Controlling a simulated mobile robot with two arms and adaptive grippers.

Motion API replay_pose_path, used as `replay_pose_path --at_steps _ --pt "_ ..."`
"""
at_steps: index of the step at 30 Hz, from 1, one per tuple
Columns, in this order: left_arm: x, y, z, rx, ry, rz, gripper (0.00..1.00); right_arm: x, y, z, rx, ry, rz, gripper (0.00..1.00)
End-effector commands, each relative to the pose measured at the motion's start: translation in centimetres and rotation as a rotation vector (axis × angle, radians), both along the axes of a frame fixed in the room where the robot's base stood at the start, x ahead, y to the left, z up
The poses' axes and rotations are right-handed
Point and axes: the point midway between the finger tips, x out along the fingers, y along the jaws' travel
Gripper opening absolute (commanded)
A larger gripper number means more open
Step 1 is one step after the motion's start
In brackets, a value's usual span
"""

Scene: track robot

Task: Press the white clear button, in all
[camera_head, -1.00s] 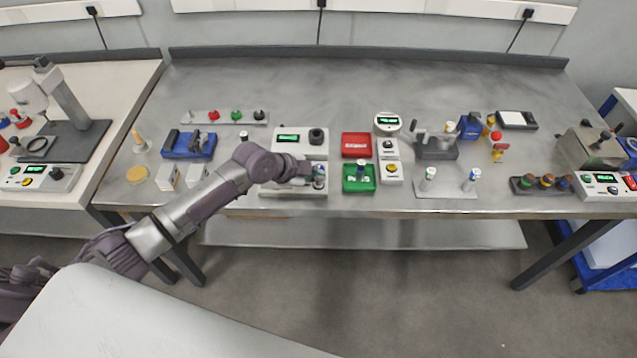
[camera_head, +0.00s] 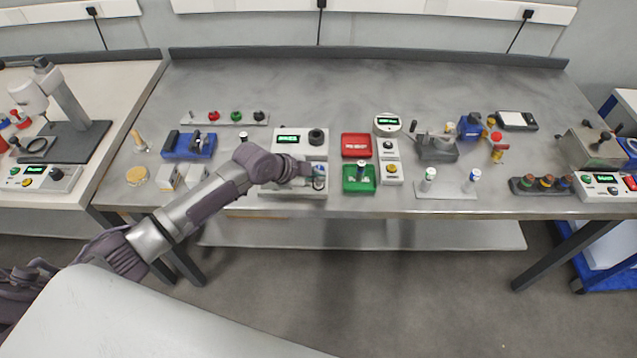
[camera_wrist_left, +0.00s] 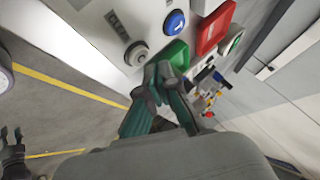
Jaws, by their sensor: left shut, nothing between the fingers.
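My left gripper (camera_head: 304,170) is shut and empty over the front white panel (camera_head: 290,189) in the middle of the bench. In the left wrist view the fingertips (camera_wrist_left: 156,78) are close to a round pale button (camera_wrist_left: 137,53) with a dark ring on the white panel. A blue button (camera_wrist_left: 174,22) sits beside it. A gap shows between the fingertips and the pale button; I cannot tell their height above the panel. A dark fingered shape at the lower left of the wrist view may be my right gripper (camera_wrist_left: 13,140).
A blue fixture (camera_head: 178,153) is to the left. The back of the bench is clear.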

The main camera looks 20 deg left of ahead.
Motion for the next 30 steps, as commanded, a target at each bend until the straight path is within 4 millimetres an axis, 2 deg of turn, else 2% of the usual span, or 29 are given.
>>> replay_pose_path --at_steps 7,30 --pt "0.0 0.0 -0.8 0.000 -0.001 0.001 0.00 0.0 0.1 -0.7 0.001 0.000 0.000 0.40" --pt "0.0 0.0 -1.3 0.000 0.000 0.000 0.00 0.0 0.3 -1.0 0.003 0.000 0.000 0.40"
